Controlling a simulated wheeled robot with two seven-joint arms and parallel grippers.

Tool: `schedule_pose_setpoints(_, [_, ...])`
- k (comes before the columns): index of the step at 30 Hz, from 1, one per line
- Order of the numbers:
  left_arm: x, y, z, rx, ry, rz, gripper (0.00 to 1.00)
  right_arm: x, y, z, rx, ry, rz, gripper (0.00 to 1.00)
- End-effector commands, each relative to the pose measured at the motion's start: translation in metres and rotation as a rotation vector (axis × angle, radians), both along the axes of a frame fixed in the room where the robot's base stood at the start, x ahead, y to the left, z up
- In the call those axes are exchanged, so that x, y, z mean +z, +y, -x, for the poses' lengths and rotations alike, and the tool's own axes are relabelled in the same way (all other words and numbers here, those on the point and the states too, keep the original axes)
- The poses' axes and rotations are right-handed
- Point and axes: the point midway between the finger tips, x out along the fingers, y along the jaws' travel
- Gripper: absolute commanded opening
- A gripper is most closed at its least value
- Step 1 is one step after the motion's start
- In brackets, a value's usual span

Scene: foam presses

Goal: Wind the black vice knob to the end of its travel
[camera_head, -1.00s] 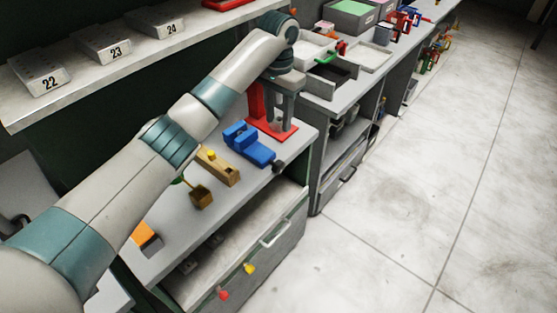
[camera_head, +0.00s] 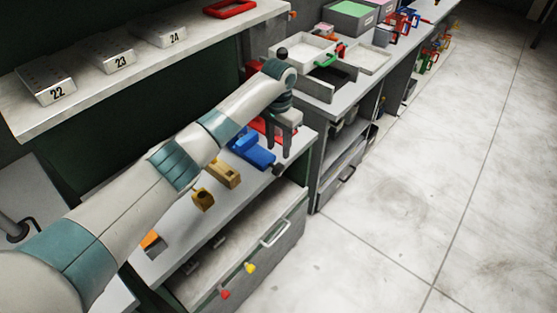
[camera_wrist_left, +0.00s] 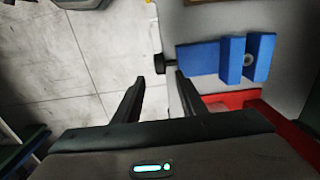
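The blue vice (camera_head: 252,153) sits on the grey workbench. Its black knob (camera_head: 278,170) sticks out at the front right end, near the bench edge. In the left wrist view the vice (camera_wrist_left: 203,57) lies to the upper right, with the black knob (camera_wrist_left: 161,64) at its left end. My left gripper (camera_head: 282,146) points down near the vice's knob end. In the left wrist view the gripper (camera_wrist_left: 160,82) is open, with the knob appearing beyond and between its fingertips. I cannot tell the remaining depth between them. My right gripper is not in view.
A red stand (camera_head: 258,125) is close behind the gripper. A wooden block (camera_head: 224,173) and a small brown block (camera_head: 203,199) lie left of the vice. A shelf (camera_head: 200,42) with numbered metal blocks hangs above. Open floor (camera_head: 430,180) lies to the right.

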Motion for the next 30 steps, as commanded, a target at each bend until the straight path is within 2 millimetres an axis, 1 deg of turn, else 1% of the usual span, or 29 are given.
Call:
schedule_pose_setpoints(1, [-0.008, 0.000, 0.001, 0.001, 0.005, -0.001, 0.38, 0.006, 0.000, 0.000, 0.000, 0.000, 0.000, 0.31])
schedule_pose_setpoints(9, [-0.055, 0.001, 0.001, 0.000, 0.003, -0.003, 0.38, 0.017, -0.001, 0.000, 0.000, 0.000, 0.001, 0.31])
schedule_pose_setpoints(15, [-0.076, 0.000, 0.000, 0.000, 0.001, -0.001, 0.38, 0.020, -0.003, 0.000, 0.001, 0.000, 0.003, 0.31])
schedule_pose_setpoints(21, [-0.083, 0.000, 0.000, -0.001, 0.000, -0.001, 0.38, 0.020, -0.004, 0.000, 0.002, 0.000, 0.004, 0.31])
schedule_pose_setpoints(28, [-0.083, 0.000, 0.000, -0.001, -0.001, -0.001, 0.38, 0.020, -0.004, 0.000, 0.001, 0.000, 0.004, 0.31])
schedule_pose_setpoints(29, [-0.083, 0.000, 0.000, -0.001, -0.001, -0.001, 0.33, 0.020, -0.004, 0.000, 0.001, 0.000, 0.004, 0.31])
schedule_pose_setpoints(30, [-0.083, 0.000, 0.000, -0.001, -0.001, -0.001, 0.23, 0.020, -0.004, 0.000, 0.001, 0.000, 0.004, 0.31])
